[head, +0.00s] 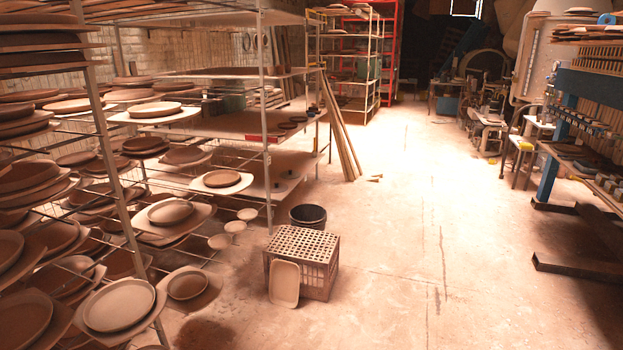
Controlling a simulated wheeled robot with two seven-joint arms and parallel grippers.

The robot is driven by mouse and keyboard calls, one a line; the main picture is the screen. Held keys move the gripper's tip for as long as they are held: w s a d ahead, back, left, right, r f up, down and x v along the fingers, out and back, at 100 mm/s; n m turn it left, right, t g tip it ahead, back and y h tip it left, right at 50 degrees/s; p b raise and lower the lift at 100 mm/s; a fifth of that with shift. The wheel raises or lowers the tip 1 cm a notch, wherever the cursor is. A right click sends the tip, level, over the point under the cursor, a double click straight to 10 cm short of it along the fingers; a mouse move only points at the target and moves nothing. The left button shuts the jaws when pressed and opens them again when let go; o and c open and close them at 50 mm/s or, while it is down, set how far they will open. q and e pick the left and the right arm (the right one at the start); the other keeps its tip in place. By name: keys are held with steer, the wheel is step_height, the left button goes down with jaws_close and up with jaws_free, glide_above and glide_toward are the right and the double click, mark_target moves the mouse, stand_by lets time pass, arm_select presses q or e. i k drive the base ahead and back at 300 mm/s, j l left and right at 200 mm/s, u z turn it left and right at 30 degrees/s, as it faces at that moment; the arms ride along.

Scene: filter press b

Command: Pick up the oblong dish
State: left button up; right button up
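One oblong dish (285,284), pale and shallow with rounded corners, stands on its edge on the floor. It leans against the front of a perforated crate (318,277). Its whole face shows. Neither of my grippers shows in the head view.
Metal racks (266,130) loaded with round clay plates (120,304) line the left side. A dark bucket (308,216) stands behind the crate. Boards (340,130) lean on the rack. Blue-framed shelving (552,160) stands at right. The middle floor (440,230) is clear.

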mark_target(284, 276)
steer(key=i, duration=1.7)
